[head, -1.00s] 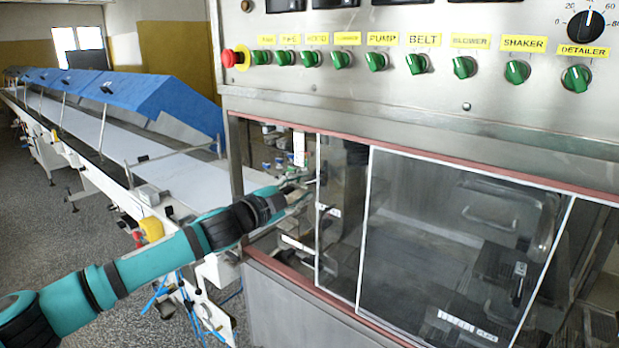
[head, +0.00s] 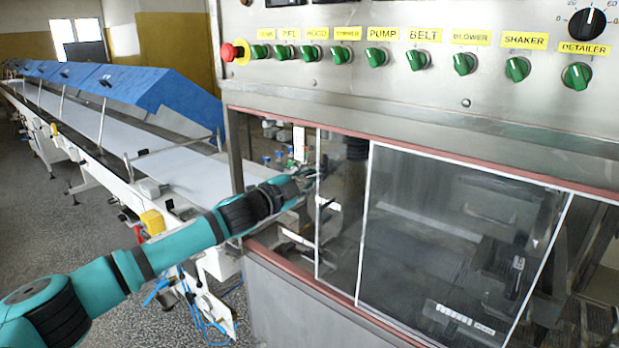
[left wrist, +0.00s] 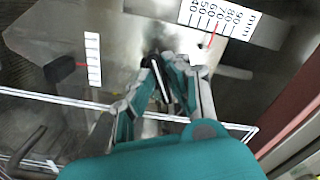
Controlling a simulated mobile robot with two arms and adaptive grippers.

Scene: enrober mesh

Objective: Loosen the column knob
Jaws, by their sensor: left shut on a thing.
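My left gripper (head: 311,176) reaches through the open left side of the machine's glass enclosure. In the left wrist view, its two fingers (left wrist: 159,66) are closed in on a small dark part, which I take to be the column knob (left wrist: 157,73). The fingers hide most of it, so its shape and turn angle cannot be told. A white mm scale (left wrist: 222,18) with a red pointer (left wrist: 211,40) is just beyond the fingers, to the right. My right gripper is in neither view.
A black knob (left wrist: 60,68) beside a second scale (left wrist: 93,60) is left of the fingers in the wrist view. The glass panel (head: 455,235) stands right of my arm. The control panel (head: 430,95) is above; a long conveyor (head: 110,125) runs off left.

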